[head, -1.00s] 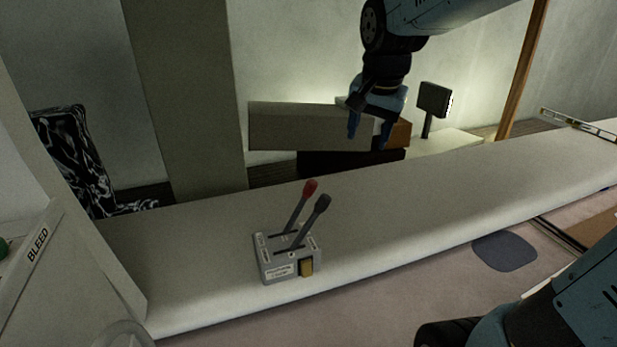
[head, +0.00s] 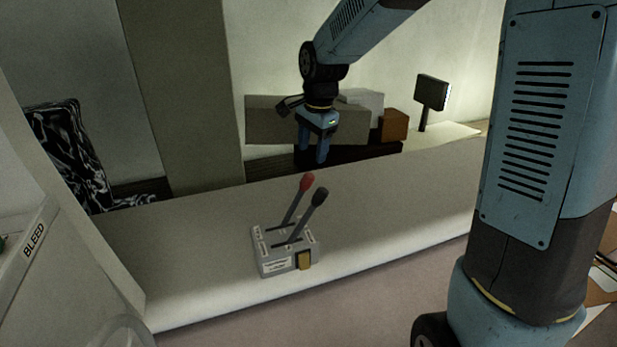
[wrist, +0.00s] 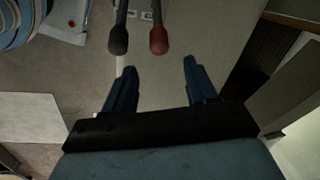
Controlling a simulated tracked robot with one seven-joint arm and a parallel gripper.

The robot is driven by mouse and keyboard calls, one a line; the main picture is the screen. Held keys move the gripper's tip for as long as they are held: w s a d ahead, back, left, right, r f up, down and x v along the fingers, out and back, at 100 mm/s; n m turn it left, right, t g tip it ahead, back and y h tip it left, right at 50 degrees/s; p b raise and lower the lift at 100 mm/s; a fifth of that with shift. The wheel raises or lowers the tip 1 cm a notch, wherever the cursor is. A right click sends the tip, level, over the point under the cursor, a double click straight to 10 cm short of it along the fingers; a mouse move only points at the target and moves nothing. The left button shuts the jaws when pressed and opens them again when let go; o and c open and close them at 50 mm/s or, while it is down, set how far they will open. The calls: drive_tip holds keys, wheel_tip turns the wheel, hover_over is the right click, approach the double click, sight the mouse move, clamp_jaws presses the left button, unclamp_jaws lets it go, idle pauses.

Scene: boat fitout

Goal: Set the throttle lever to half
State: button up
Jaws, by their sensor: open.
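A grey control box (head: 272,256) sits on the pale ledge, with two levers rising from its slots. One lever has a red knob (head: 306,183); the nearer one has a black knob (head: 320,197). Both lean to the upper right. The label on the box is too small to read. My gripper (head: 314,161) is open and empty, pointing down above and behind the levers. In the wrist view, the red knob (wrist: 158,41) shows beyond the gap between my fingertips (wrist: 161,66). The black knob (wrist: 118,42) is left of that gap. Neither knob is between the fingers.
The ledge (head: 400,190) is clear around the box. Boxes (head: 265,120) and a small dark screen on a stand (head: 431,93) are behind the ledge. A panel marked BLEED (head: 35,240) stands at left.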

sight(309, 174)
drive_tip(key=f, duration=0.6)
drive_tip(key=w+a+f, duration=0.1)
drive_tip(key=f, duration=0.2)
drive_tip(key=shift+f, duration=0.4)
clamp_jaws()
drive_tip(key=shift+d, duration=0.1)
